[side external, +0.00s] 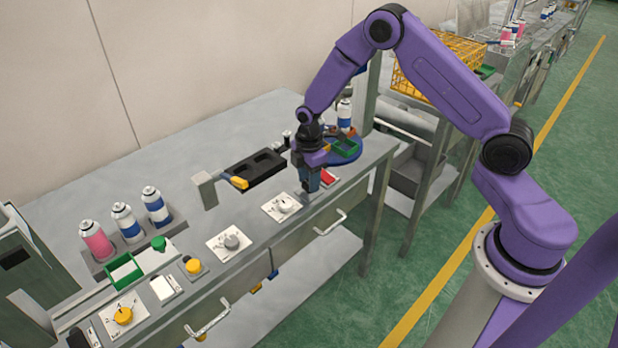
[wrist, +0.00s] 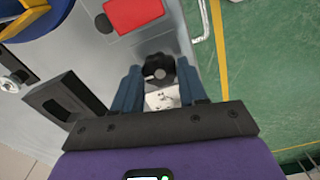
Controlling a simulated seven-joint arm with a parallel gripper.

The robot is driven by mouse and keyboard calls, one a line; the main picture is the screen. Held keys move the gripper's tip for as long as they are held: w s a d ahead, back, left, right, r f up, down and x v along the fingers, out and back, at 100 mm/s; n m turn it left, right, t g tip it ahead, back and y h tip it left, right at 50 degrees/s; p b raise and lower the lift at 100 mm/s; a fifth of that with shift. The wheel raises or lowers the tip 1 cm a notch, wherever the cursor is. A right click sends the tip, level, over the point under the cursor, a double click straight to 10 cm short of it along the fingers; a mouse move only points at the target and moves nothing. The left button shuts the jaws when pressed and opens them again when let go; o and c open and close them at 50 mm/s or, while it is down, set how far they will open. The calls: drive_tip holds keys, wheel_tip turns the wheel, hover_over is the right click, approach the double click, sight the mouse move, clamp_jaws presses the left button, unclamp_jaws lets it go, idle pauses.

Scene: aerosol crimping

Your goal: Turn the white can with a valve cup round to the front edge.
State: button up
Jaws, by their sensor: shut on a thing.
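A blue turntable (side external: 347,158) sits at the far right end of the bench. A white can with a blue band (side external: 344,116) stands upright on its far side; its valve cup is too small to make out. A green tray (side external: 346,147) is on the near part. Part of the turntable (wrist: 42,22) shows at the upper left of the wrist view, without the can. My gripper (side external: 308,194) is low at the bench's front edge, left of the turntable. In the wrist view its fingers are closed around a dark round knob with a grey centre (wrist: 158,73), above a white plate (wrist: 162,99).
A red block (side external: 328,177) lies between my gripper and the turntable. A black holder (side external: 258,170) stands behind my gripper. White dial plates (side external: 229,243) line the front edge. Several cans (side external: 156,206) stand in a rack at left. The bench's back middle is clear.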

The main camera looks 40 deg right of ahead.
drive_tip(key=m, duration=0.4)
drive_tip(key=shift+m, duration=0.3)
drive_tip(key=m, duration=0.4)
drive_tip(key=shift+m, duration=0.3)
drive_tip(key=m, duration=0.4)
drive_tip(key=shift+m, duration=2.3)
drive_tip(key=o, duration=1.1)
